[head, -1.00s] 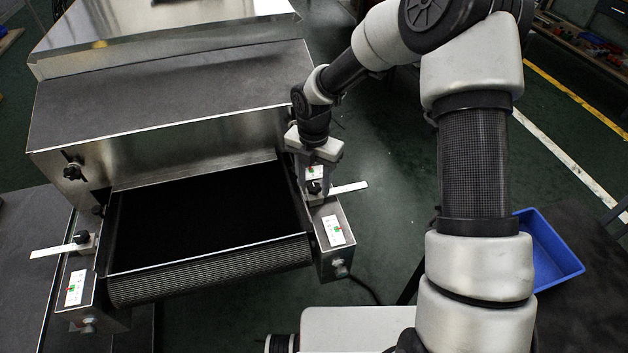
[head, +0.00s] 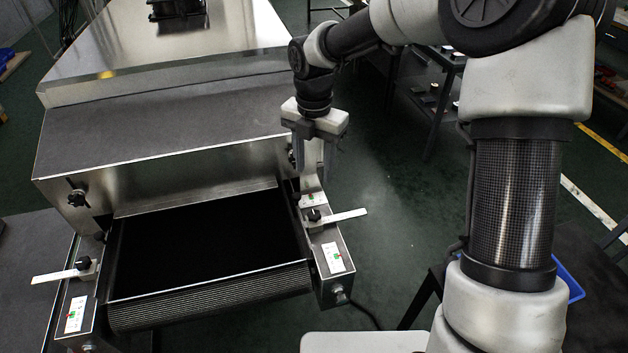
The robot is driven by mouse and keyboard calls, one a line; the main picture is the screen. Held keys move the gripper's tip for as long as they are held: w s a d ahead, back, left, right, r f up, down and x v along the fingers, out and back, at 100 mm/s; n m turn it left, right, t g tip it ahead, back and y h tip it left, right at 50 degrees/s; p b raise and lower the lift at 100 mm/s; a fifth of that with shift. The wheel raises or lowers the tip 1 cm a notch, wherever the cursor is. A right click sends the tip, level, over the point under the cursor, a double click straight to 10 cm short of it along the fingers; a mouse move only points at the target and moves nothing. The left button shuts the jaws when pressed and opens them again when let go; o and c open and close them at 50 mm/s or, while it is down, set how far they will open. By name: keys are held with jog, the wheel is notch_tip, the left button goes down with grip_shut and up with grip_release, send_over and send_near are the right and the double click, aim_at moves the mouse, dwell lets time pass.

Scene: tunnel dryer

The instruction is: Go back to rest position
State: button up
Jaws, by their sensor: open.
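My gripper (head: 315,178) is open and empty, with its fingers pointing down. It hangs above and behind the right-hand black knob (head: 314,214) and its metal lever (head: 346,216) at the right side of the tunnel dryer's belt. The fingers look apart from the knob. My arm reaches in from the right of the picture.
The tunnel dryer's hood (head: 150,128) and black belt (head: 205,240) fill the left and middle. A left lever (head: 55,276) with a knob sits at the belt's left side. A blue bin (head: 569,281) is mostly hidden behind my arm. Dark tables (head: 437,100) stand at the back.

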jog(key=shift+r, duration=1.05)
jog(key=s+d+r+m+t+h+p, duration=0.1)
jog(key=s+d+r+m+t+p, duration=0.1)
jog(key=s+d+r+m, duration=0.5)
jog(key=s+d+r+m+t+p, duration=0.15)
jog(key=s+d+r+m, duration=0.3)
jog(key=r+m, duration=0.5)
jog(key=s+d+r+m+t+y+p, duration=0.1)
jog(key=s+d+r+m+t+p, duration=0.1)
jog(key=s+m, duration=1)
notch_tip(320, 180, up, 2)
jog(key=shift+d+m+p, duration=0.5)
jog(key=shift+m+p, duration=0.05)
jog(key=shift+m, duration=0.4)
